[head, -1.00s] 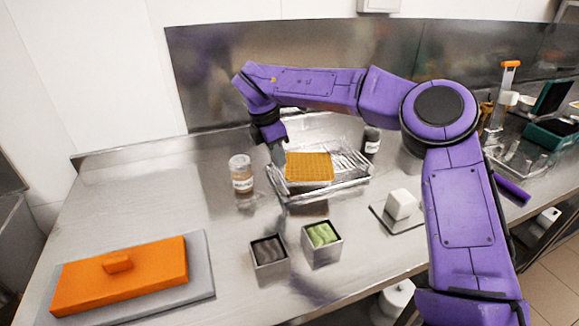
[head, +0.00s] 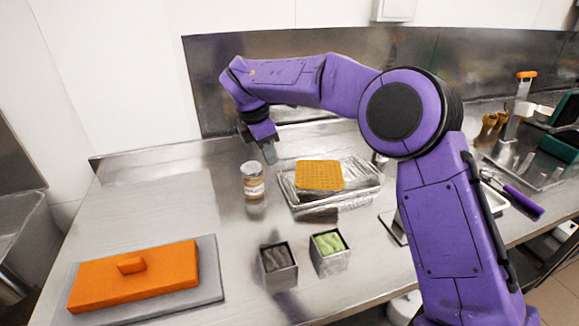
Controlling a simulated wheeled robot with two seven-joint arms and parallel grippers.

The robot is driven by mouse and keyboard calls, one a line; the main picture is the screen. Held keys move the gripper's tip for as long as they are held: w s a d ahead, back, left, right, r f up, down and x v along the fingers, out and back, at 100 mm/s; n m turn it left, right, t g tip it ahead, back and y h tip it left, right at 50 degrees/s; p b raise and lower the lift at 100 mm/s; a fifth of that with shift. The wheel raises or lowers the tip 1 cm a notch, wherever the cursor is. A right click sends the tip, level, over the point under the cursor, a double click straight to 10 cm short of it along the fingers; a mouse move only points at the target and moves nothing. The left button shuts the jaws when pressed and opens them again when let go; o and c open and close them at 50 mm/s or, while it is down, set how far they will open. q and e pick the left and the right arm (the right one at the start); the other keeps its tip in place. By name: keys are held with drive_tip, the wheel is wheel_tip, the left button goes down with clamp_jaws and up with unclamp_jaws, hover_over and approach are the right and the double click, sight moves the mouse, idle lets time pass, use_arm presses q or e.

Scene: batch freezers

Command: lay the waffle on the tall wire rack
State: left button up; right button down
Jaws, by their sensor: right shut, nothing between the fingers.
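The golden waffle (head: 319,175) lies flat on a wire rack in a shiny metal tray (head: 300,205) at mid-counter. The rack is mostly hidden under the waffle, and its height is hard to judge. My right gripper (head: 270,156) is shut and empty, pointing down just left of the waffle and behind the labelled jar, apart from the waffle. My left gripper is not in view.
A labelled jar (head: 252,180) stands close to my right gripper. Two small metal tins, one dark (head: 279,265) and one green (head: 329,250), stand in front. An orange lid (head: 135,275) lies on a grey slab at left. The counter's left-middle is clear.

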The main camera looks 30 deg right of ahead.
sight(307, 172)
drive_tip(key=d+f+p, duration=0.1)
drive_tip(key=f, duration=0.1)
drive_tip(key=d+f+p, duration=0.1)
drive_tip(key=d, duration=0.1)
drive_tip(key=d+f, duration=0.1)
drive_tip(key=f, duration=0.1)
drive_tip(key=shift+s+d+f+p, duration=0.3)
drive_tip(key=shift+p, duration=0.1)
drive_tip(key=shift+s+d+f, duration=0.1)
drive_tip(key=shift+d, duration=0.2)
drive_tip(key=shift+a, duration=0.1)
drive_tip(key=d+b, duration=0.1)
drive_tip(key=d, duration=0.2)
drive_tip(key=d+b, duration=0.1)
drive_tip(key=shift+s+d+f+b, duration=0.1)
drive_tip(key=shift+s+d+b, duration=0.15)
drive_tip(key=shift+b, duration=0.05)
drive_tip(key=shift+d, duration=0.1)
